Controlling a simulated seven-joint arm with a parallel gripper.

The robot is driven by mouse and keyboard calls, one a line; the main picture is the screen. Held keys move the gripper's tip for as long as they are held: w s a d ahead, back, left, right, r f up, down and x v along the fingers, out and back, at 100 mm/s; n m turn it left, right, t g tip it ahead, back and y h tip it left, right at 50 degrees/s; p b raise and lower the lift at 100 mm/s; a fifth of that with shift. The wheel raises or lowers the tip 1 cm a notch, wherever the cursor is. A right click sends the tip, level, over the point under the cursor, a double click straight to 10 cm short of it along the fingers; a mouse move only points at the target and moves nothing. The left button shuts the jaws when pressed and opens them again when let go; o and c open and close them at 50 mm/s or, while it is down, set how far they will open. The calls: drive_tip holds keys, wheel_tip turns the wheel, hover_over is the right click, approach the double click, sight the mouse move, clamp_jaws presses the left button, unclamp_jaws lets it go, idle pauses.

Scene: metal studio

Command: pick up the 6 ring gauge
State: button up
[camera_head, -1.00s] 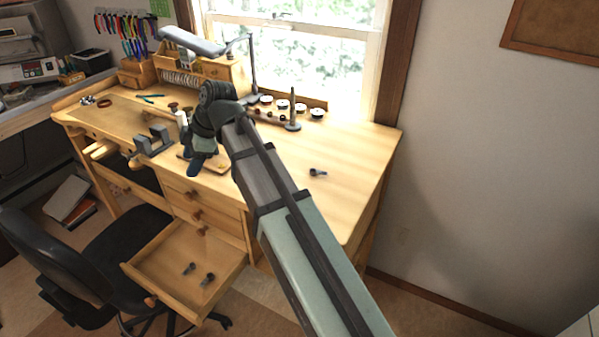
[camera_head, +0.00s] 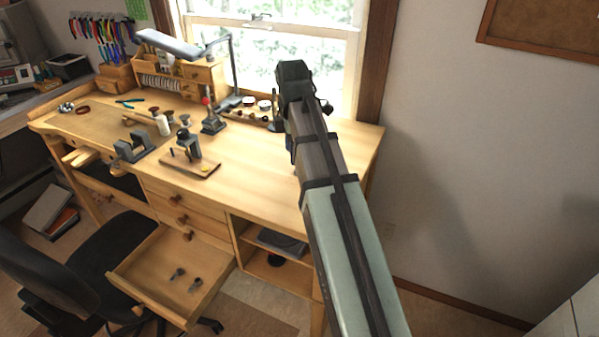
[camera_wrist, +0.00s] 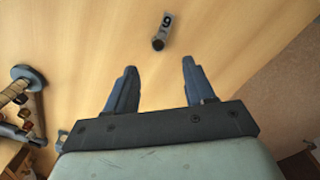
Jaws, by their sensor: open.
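A small dark ring gauge (camera_wrist: 158,42) lies on the bare wooden bench top in the wrist view. It has a pale tag with one dark digit that looks like a 9 from this side; I cannot tell if it is a 6 upside down. My gripper (camera_wrist: 160,66) is open and empty above the bench. The gauge lies beyond the fingertips, roughly in line with the gap between them. In the head view my arm hides the gauge. Two similar small dark pieces (camera_head: 177,274) (camera_head: 195,285) lie in the open drawer, their markings too small to read.
The open drawer (camera_head: 150,296) juts out at the bench's front. A dark upright stand (camera_wrist: 28,82) with small rolls is left of my gripper in the wrist view. The bench top (camera_head: 255,185) around the gauge is clear.

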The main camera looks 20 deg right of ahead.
sight(293, 175)
drive_tip(key=shift+f, duration=3)
clamp_jaws()
